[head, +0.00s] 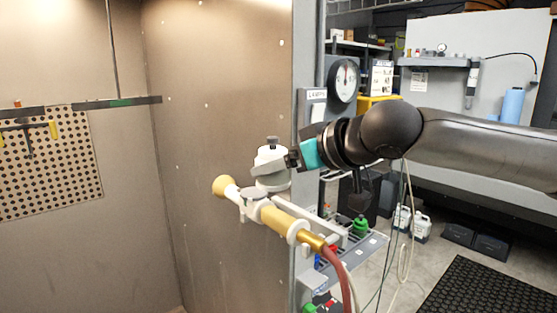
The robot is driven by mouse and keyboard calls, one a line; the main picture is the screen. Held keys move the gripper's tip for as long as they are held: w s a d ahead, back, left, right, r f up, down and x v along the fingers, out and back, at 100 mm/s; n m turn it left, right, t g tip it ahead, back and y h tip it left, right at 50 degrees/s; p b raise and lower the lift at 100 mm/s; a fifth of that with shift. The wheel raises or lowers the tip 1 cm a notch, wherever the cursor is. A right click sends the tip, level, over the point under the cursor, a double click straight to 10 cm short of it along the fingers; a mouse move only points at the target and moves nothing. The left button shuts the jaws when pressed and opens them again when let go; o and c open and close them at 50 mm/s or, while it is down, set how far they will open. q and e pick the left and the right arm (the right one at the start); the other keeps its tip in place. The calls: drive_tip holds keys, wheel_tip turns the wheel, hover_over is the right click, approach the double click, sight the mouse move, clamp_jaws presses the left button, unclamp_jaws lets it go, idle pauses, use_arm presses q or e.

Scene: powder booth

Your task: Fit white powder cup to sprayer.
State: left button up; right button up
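The white powder cup (271,166) with a dark knob on its lid is near the middle of the head view. My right gripper (291,159) reaches in from the right and is closed at the cup's side. The sprayer (275,217) lies tilted below it, with a yellow nozzle at upper left and a brass end at lower right joined to a red hose. The cup is upright just over the sprayer's round white top part; I cannot tell whether they touch. The far fingertip is hidden by the cup. My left gripper is not in view.
The booth's metal wall (220,110) stands behind and left, with a perforated panel (50,165). A grey rack (370,245) with a green-capped bottle (361,225) is close behind the sprayer. White jugs (421,224) and a black mat (490,290) are on the floor at right.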

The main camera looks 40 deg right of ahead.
drive_tip(key=shift+w+p, duration=0.5)
drive_tip(key=shift+w, duration=0.25)
drive_tip(key=shift+w+d+f+p, duration=0.1)
drive_tip(key=shift+w+p, duration=0.5)
drive_tip(key=shift+w+d+f+p, duration=0.1)
drive_tip(key=shift+w+p, duration=0.45)
drive_tip(key=shift+w+d+f+p, duration=0.1)
drive_tip(key=shift+w+f+p, duration=0.1)
drive_tip(key=shift+w+p, duration=1.05)
drive_tip(key=shift+w+d+f+p, duration=0.1)
drive_tip(key=shift+w+p, duration=0.1)
drive_tip(key=shift+w, duration=0.5)
drive_tip(key=shift+w+d+f+p, duration=0.1)
drive_tip(key=shift+w+p, duration=0.1)
drive_tip(key=shift+w, duration=0.5)
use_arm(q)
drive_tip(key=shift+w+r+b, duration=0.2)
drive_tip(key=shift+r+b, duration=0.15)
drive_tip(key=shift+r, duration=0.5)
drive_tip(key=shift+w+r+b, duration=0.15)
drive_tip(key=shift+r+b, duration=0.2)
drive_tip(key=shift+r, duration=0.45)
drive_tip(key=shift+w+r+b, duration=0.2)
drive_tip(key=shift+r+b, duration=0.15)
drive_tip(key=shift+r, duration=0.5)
use_arm(e)
drive_tip(key=shift+f, duration=1.5)
drive_tip(key=shift+f, duration=0.25)
